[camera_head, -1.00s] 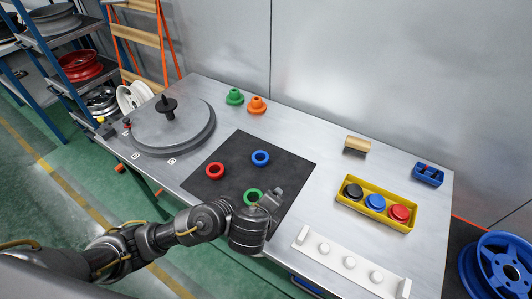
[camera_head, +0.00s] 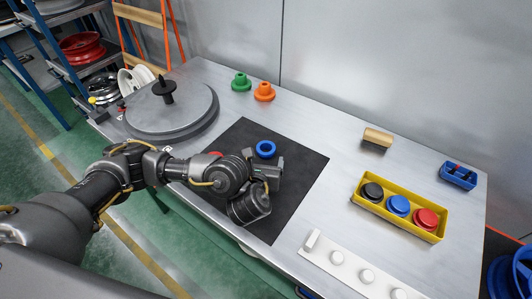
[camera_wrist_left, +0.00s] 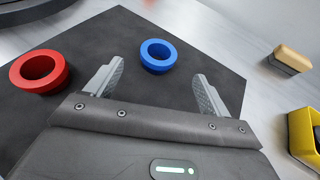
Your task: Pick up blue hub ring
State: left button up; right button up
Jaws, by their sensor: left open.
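The blue hub ring (camera_head: 265,156) lies flat on a dark mat (camera_head: 305,172), with its hole facing up. It also shows in the left wrist view (camera_wrist_left: 157,67), beyond and between my two spread fingertips. My left gripper (camera_head: 269,171) is over the mat on the near side of the blue ring, open, with nothing between its fingers. In the left wrist view its fingers (camera_wrist_left: 158,76) stand apart, clear of the ring. My right gripper is not in view.
A red ring (camera_wrist_left: 46,85) lies on the mat to the left. A yellow tray (camera_head: 405,223) of round parts, a wooden block (camera_head: 377,138) and a white peg rack (camera_head: 348,272) are on the right. A turntable (camera_head: 150,128) stands at left.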

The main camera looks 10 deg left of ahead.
aim_at(267, 145)
pick_arm(q)
jog(key=b+x, duration=0.2)
jog(key=x, duration=0.2)
jog(key=shift+w+f, duration=0.2)
jog(key=shift+w, duration=0.15)
jog(key=shift+w+a, duration=0.1)
jog(key=shift+w, duration=0.15)
jog(key=shift+w+f+b, duration=0.1)
jog(key=shift+w+b, duration=0.2)
jog(key=shift+w, duration=0.05)
jog(key=b+x, duration=0.2)
jog(key=x, duration=0.2)
jog(key=shift+a, duration=0.1)
jog(key=shift+w, duration=0.25)
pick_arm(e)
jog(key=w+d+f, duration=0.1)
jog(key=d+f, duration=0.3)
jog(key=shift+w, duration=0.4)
pick_arm(q)
jog(key=c, duration=1)
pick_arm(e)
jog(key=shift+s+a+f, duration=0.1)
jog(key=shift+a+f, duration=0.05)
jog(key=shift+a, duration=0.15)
